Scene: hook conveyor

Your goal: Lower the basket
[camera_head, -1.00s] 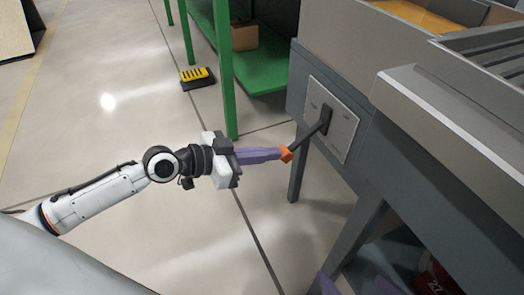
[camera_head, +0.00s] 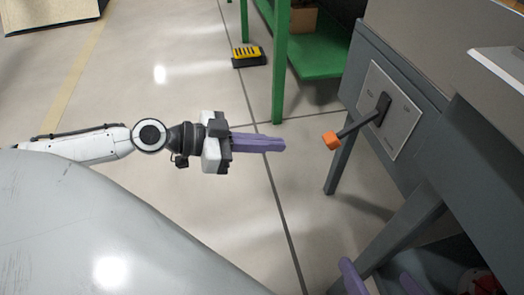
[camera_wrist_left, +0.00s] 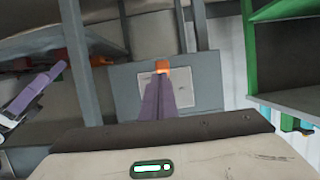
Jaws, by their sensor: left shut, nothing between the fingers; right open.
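A dark lever with an orange tip (camera_head: 331,141) sticks out from a light plate (camera_head: 390,112) on the side of a grey machine, angled down toward the left. My left gripper (camera_head: 283,145) has its purple fingers shut and empty, pointing at the orange tip with a gap between them in the head view. In the left wrist view the orange tip (camera_wrist_left: 162,66) shows just beyond the fingertips. My right gripper (camera_head: 380,280) shows partly at the bottom edge, its two purple fingers apart. I cannot make out a basket in these views.
Green shelving (camera_head: 281,60) stands behind, with a cardboard box (camera_head: 303,20) on its lower shelf. A yellow and black item (camera_head: 249,56) lies on the floor. The machine's grey legs (camera_head: 341,150) stand right of my left gripper. Floor around that gripper is open.

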